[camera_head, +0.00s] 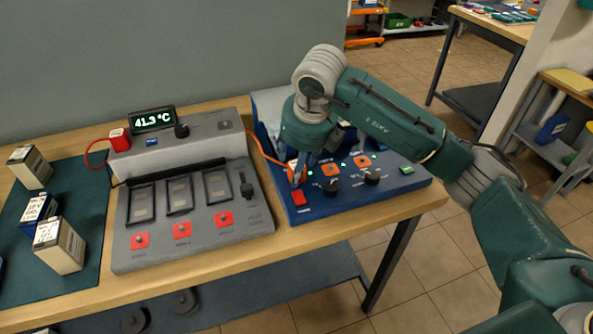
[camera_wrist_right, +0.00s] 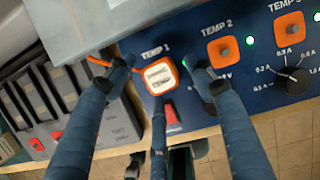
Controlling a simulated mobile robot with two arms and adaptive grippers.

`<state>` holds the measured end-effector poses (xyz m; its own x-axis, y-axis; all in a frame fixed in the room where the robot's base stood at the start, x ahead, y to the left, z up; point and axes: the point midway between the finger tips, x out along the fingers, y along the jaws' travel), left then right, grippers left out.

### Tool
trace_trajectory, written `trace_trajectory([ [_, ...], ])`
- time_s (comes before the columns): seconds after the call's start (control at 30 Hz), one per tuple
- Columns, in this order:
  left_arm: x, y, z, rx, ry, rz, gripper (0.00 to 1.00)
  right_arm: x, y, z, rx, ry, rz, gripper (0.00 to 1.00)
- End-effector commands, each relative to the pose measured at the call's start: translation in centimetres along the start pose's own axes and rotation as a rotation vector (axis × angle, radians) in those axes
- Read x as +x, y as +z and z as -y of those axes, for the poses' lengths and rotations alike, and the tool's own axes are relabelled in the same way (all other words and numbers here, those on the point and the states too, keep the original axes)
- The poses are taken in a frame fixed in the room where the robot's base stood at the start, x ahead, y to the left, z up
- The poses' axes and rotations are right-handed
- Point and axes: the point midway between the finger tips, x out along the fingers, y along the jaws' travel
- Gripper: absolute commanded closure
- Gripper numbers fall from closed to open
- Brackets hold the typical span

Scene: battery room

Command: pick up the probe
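The probe (camera_wrist_right: 160,75) shows in the right wrist view as a white, labelled square head at the orange-framed TEMP 1 socket of the blue panel. An orange cable (camera_head: 262,149) runs towards it from the left. My right gripper (camera_wrist_right: 159,68) reaches down over it, with fingers at its left, right and near side. The fingers look spread, with small gaps to the white head. In the head view the right gripper (camera_head: 301,172) stands over the left end of the blue panel (camera_head: 330,200) and mostly hides the probe. My left gripper is not in view.
A grey charger (camera_head: 190,240) with a red-buttoned front stands close left of the panel. Several battery blocks, one of them beige (camera_head: 59,246), stand on a dark green mat (camera_head: 90,200). Panel knobs (camera_head: 372,177) rise right of the gripper.

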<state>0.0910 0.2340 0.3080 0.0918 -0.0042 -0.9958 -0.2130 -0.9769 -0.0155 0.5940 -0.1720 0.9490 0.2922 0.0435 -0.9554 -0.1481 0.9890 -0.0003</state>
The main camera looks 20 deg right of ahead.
Motion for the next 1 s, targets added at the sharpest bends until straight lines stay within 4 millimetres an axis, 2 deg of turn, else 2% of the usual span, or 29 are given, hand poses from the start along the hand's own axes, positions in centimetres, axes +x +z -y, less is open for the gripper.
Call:
trace_trajectory([
  [0.27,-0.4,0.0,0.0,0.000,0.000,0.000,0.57,-0.7,0.1,0.0,0.000,0.000,0.001,0.47],
  [0.7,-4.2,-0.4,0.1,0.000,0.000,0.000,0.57,-8.1,0.4,-0.8,0.000,0.000,0.001,0.47],
  [0.83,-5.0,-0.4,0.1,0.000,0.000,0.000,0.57,-9.7,0.3,-0.8,0.000,0.000,0.001,0.47],
  [1.0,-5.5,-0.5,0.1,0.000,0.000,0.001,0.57,-10.8,0.3,-0.8,-0.001,-0.001,0.001,0.47],
])
